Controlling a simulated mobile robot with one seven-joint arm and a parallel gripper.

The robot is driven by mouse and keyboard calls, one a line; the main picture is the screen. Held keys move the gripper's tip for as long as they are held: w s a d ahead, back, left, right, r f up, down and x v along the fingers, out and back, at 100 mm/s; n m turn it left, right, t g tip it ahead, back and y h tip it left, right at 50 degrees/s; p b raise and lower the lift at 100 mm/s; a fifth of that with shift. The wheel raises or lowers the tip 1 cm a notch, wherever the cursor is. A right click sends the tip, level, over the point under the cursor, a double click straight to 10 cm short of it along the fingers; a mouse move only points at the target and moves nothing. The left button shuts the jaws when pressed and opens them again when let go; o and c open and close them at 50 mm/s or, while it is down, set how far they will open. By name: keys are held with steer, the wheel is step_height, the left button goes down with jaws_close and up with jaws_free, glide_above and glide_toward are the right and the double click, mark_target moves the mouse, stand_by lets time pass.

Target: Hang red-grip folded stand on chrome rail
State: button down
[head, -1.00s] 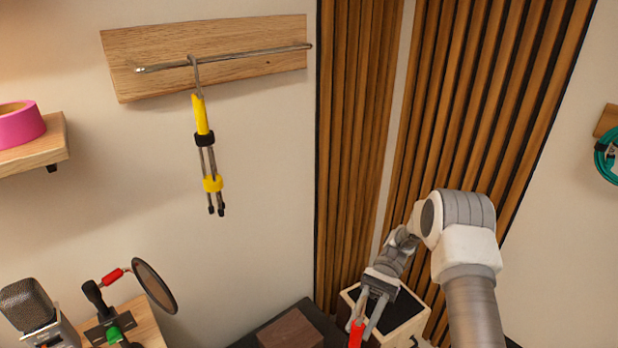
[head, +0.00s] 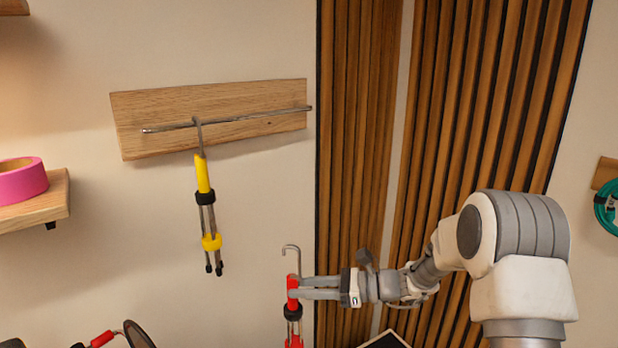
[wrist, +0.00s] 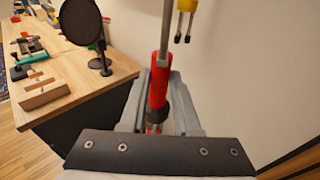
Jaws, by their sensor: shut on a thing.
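The red-grip folded stand (head: 293,303) hangs upright in my gripper (head: 294,287), with its silver hook curving up above the jaws. My gripper is shut on the red grip, which also shows between the fingers in the wrist view (wrist: 158,88). The stand's lower end is cut off in the head view. The chrome rail (head: 255,116) runs across a wooden board (head: 150,108) on the wall, above and to the left of my gripper. The stand's hook is apart from the rail and below it.
A yellow-grip folded stand (head: 203,175) hangs on the rail, left of its middle; its feet show in the wrist view (wrist: 185,22). The rail's right part is bare. Slatted wood panels (head: 355,150) stand to the right. A round black pop filter (wrist: 80,20) stands on a wooden desk (wrist: 95,85).

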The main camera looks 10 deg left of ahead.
steer(key=w+r+m+t+h, duration=0.1)
steer(key=w+r+m+t, duration=0.25)
steer(key=r, duration=0.55)
steer(key=w+a+r+m+t+h, duration=0.15)
steer(key=w+r+t, duration=0.3)
steer(key=r, duration=0.45)
steer(key=w+d+r+m+t+h, duration=0.1)
steer(key=w+r+m+t+h, duration=0.15)
steer(key=w+r+m, duration=0.4)
steer(key=w+a+f+n+p, duration=0.1)
steer(key=w+a+n, duration=0.2)
steer(key=a, duration=0.4)
steer(key=shift+w+y+p, duration=0.4)
steer(key=shift+w, duration=0.05)
steer(key=shift+t, duration=0.25)
